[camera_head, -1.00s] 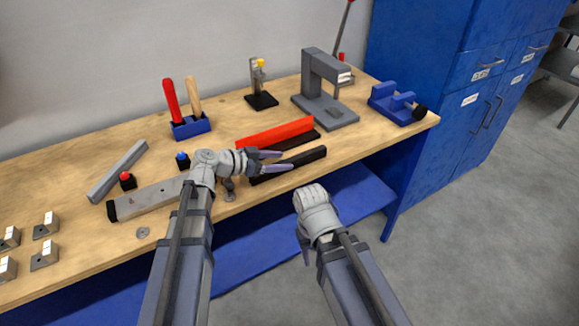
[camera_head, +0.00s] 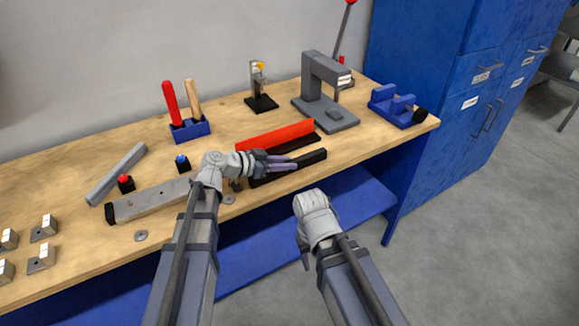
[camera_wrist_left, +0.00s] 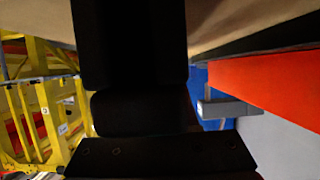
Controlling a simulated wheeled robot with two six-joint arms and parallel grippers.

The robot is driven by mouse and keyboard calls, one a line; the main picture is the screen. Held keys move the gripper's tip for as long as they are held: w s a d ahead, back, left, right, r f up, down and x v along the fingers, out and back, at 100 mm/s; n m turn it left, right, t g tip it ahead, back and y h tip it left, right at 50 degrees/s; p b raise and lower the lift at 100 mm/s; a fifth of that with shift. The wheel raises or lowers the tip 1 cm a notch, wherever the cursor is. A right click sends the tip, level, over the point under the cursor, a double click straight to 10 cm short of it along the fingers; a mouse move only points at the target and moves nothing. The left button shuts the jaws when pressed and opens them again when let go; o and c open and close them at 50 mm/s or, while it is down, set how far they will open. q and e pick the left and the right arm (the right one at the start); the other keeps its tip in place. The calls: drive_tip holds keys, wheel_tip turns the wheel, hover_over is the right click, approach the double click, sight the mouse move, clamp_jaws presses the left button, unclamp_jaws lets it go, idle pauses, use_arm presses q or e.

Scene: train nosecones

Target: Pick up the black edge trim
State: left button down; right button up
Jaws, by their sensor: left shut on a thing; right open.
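The black edge trim (camera_head: 314,157) is a long, thin dark bar near the bench's front edge, in front of the red bar (camera_head: 275,135). My left gripper (camera_head: 285,163) is shut on it near its middle. The trim's right end shows beyond the fingers, and part of its left is hidden by the gripper. I cannot tell whether the trim is clear of the bench. A dark shape fills the middle of the left wrist view, with the red bar (camera_wrist_left: 265,90) at right. My right gripper (camera_head: 308,228) is open and empty in front of the bench, its fingers mostly hidden.
A grey bar with a black end (camera_head: 150,202) lies left of my left gripper. Behind stand a blue tool holder (camera_head: 190,130), a grey press (camera_head: 325,95) and a blue vise (camera_head: 397,105). Red (camera_head: 125,182) and blue (camera_head: 182,163) buttons stand at left.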

use_arm(q)
drive_tip(key=shift+r, duration=0.1)
use_arm(e)
drive_tip(key=shift+r, duration=0.15)
idle(0.3)
use_arm(q)
wheel_tip(320, 180, up, 10)
drive_tip(key=p, duration=1)
use_arm(e)
wheel_tip(320, 180, up, 10)
